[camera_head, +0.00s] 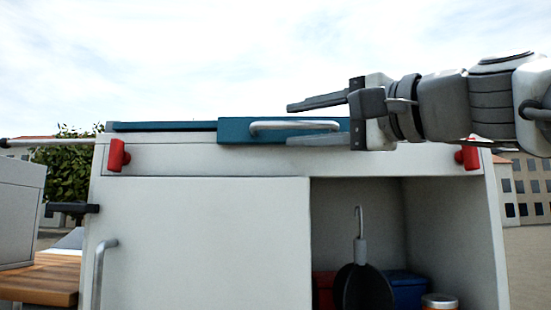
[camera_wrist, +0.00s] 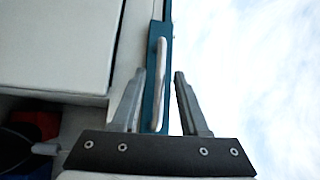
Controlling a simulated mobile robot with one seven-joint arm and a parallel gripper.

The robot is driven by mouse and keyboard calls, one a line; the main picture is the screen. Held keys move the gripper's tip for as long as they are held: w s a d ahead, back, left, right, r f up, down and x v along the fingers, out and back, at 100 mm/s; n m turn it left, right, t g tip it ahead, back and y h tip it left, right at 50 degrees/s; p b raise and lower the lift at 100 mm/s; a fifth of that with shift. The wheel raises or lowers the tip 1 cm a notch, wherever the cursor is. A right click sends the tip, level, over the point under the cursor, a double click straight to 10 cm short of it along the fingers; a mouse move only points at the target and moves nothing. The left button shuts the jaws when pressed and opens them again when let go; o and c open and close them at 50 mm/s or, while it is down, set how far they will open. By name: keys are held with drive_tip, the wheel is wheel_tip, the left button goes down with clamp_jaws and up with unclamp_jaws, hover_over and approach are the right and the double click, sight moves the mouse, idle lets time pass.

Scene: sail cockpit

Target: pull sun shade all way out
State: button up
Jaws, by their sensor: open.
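The sun shade shows as a teal panel (camera_head: 232,131) lying along the top of a white cabinet, with a pale bar handle (camera_head: 296,127) on its front face. My gripper (camera_head: 317,120) comes in from the right, level with the handle's right end. Its jaws are open and hold nothing, one finger above the handle and one lower, in front of the panel. In the wrist view, the handle (camera_wrist: 160,75) and teal panel (camera_wrist: 153,108) run between the two fingers (camera_wrist: 158,75).
Two red latches (camera_head: 118,155) (camera_head: 467,154) sit on the cabinet's upper front rail (camera_head: 210,161). A sliding white door (camera_head: 205,240) covers the left; the right compartment is open, with a hanging dark pan (camera_head: 362,285) and a blue box (camera_head: 404,286). A wooden bench (camera_head: 40,283) stands at left.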

drive_tip(key=shift+x, duration=1.3)
clamp_jaws()
idle(0.5)
